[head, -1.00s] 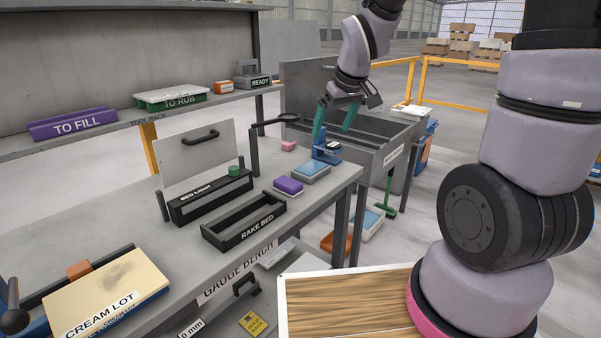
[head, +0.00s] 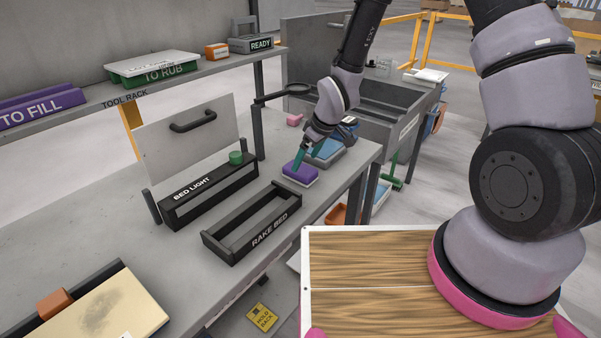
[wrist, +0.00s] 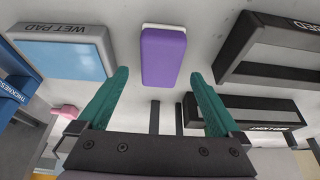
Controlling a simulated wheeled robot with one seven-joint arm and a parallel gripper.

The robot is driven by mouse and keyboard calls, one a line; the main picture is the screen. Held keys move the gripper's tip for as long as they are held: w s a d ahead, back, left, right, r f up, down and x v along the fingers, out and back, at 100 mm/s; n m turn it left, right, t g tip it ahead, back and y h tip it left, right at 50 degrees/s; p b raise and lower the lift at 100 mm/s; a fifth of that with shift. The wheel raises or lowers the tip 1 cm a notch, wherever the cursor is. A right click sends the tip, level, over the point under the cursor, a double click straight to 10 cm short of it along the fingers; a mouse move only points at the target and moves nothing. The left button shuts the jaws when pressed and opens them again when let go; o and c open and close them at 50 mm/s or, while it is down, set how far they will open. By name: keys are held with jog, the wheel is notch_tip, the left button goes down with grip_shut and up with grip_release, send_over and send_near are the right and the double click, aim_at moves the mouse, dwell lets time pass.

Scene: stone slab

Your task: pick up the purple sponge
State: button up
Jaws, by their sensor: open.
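The purple sponge (head: 300,174), with a pale layer along its base, lies on the grey bench between the rake bed and the blue wet pad. In the wrist view the purple sponge (wrist: 163,57) is upper centre, ahead of and between the two green fingers. My gripper (head: 304,158) is above the sponge, fingers pointing down at it. In the wrist view my gripper (wrist: 158,78) is open with nothing between its fingertips. The head view does not show clearly whether a finger touches the sponge.
The black rake bed (head: 225,247) stands left of the sponge, with the bed light (head: 170,217) behind it. The wet pad (wrist: 68,54) lies close on the other side. A pink block (head: 294,120) sits farther back. The bench's front edge is near the sponge.

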aim_at(301, 168)
jog(key=x, duration=0.5)
jog(key=shift+w+a, duration=0.1)
jog(key=shift+a, duration=0.15)
jog(key=shift+f, duration=0.3)
dwell(0.4)
jog(key=c, duration=1.3)
jog(key=shift+o, duration=0.2)
notch_tip(301, 168, up, 11)
jog(key=shift+f, duration=0.25)
